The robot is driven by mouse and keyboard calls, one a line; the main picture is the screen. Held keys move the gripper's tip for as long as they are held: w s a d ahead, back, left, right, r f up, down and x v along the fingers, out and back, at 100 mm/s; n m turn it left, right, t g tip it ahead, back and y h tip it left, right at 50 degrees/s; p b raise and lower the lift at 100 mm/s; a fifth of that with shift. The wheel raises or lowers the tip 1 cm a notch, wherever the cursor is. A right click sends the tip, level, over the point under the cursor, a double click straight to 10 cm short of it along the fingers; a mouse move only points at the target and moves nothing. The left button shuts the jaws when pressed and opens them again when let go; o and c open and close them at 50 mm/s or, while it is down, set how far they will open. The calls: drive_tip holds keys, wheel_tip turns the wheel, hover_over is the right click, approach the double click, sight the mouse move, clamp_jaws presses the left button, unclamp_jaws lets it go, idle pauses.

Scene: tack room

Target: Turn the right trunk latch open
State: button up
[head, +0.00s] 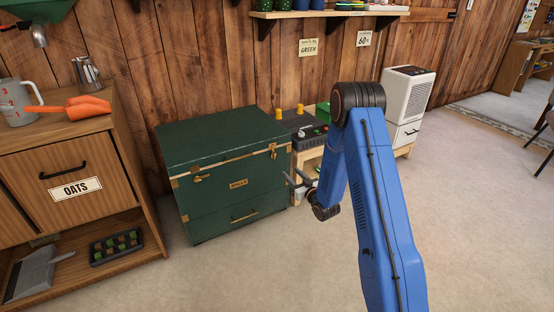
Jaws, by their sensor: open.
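The green trunk (218,135) stands on the floor against the wooden wall, its lid down. It has brass trim, a small plate and a drawer-like lower front with a brass handle. The right trunk latch (272,152) is a small brass piece near the right end of the front, below the lid edge. The left latch (201,178) is on the same front. My gripper (293,178) is open, just right of and lower than the right latch in the picture, beside the trunk's right front corner. I see no contact with the trunk. The latch's exact angle is too small to tell.
A wooden cabinet (119,158) labelled OATS stands left of the trunk. A low wooden bench (304,158) with a dark device (301,133) stands close on the right, behind my gripper. A white appliance (408,92) is farther right. The floor in front is clear.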

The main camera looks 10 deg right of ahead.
sight(275, 156)
drive_tip(key=x, duration=1.5)
drive_tip(key=shift+w+a, duration=0.1)
drive_tip(key=shift+w, duration=0.1)
drive_tip(key=c, duration=1.1)
